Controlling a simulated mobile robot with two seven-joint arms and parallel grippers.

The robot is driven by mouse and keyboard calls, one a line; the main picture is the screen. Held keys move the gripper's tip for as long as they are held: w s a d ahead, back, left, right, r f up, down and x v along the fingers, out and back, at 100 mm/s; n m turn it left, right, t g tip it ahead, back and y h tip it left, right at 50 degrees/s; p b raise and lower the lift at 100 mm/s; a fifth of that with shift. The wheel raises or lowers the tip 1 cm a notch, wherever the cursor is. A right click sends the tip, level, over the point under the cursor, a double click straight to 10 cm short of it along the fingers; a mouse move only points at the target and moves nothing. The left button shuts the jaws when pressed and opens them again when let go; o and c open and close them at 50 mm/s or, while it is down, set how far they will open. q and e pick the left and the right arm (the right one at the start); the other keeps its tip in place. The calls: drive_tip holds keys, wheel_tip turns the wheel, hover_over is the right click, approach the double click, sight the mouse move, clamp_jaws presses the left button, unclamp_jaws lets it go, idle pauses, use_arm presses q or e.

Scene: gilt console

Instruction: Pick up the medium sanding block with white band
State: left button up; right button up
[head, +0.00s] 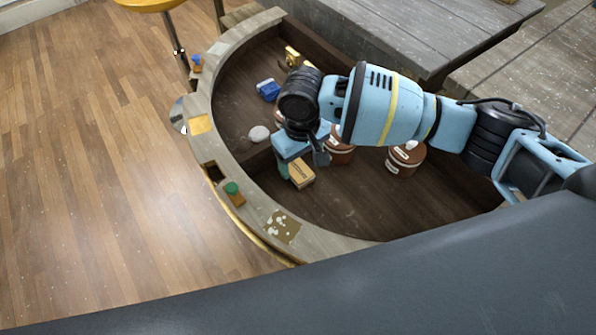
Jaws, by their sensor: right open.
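My right gripper (303,162) reaches in from the right, points down over the curved console and is open. A small tan block (301,174) with a darker marked side lies just below and beside its fingers. I cannot tell whether they touch it. A blue block (268,90) with a pale patch lies farther back on the console's dark inner surface. I cannot make out a clear white band on either block. My wrist and forearm hide part of the console's middle. My left gripper is not in view.
The console's pale curved rim (266,210) carries a green-topped piece (232,188) and a yellow square (200,124). A whitish round object (259,133), brown tubs (405,158) and a gold item (292,57) stand inside. The dark surface toward the front is clear.

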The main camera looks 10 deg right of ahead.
sight(298, 170)
drive_tip(key=shift+w+a+f+b, duration=0.1)
drive_tip(key=shift+w+f+b, duration=0.15)
drive_tip(key=shift+f, duration=1.15)
drive_tip(key=shift+w+a+f+b, duration=0.15)
drive_tip(key=shift+w+f, duration=0.1)
drive_tip(key=shift+f, duration=1.1)
drive_tip(key=shift+d, duration=0.1)
drive_tip(key=c, duration=1.1)
